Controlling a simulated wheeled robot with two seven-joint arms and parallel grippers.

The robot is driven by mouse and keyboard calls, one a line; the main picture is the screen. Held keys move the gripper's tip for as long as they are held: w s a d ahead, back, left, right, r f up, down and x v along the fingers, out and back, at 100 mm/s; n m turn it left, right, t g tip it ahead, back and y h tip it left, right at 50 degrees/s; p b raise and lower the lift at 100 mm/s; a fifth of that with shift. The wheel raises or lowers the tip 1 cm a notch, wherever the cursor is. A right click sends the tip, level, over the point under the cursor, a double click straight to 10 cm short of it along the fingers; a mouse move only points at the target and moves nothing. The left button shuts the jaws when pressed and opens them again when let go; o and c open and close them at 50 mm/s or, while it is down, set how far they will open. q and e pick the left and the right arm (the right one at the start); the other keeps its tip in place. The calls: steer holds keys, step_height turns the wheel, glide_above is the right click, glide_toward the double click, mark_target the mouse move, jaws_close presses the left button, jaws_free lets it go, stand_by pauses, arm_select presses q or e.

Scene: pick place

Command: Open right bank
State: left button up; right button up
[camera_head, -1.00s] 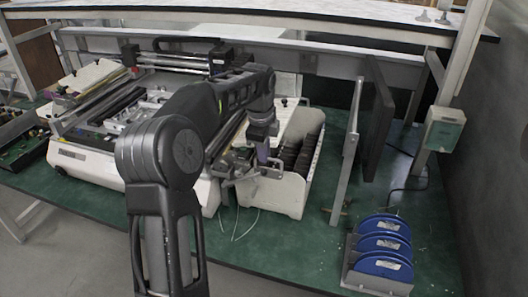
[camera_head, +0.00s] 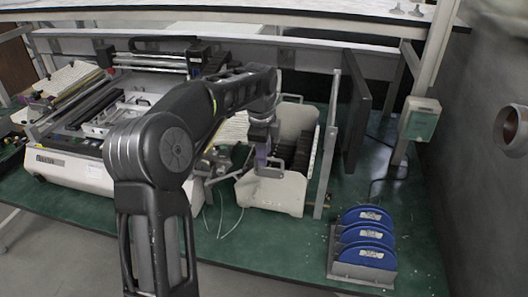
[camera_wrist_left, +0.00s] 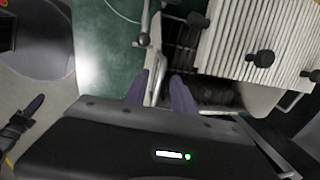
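The right bank (camera_head: 271,194) is a white housing with a row of dark slots, standing on the green bench right of the white machine (camera_head: 75,168). A gap separates its front end from the machine. My left gripper (camera_head: 262,160) is at the bank's near end, pointing down in the head view. In the left wrist view its purple fingers (camera_wrist_left: 158,95) are apart, with a thin metal bar (camera_wrist_left: 154,75) between them. A gap shows beside the bar, and the contact points are partly hidden. A white ribbed panel (camera_wrist_left: 270,40) lies beyond the fingers.
A rack of blue reels (camera_head: 364,240) stands at the front right. An upright metal post (camera_head: 329,150) and a dark panel (camera_head: 357,125) rise just right of the bank. Loose thin wires lie on the bench near the gap. Green bench is clear in front.

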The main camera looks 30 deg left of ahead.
arm_select(q)
steer(key=shift+r, duration=0.1)
step_height(320, 180, up, 7)
steer(key=s, duration=0.1)
steer(key=shift+s+d+r, duration=0.2)
stand_by(0.4)
stand_by(0.4)
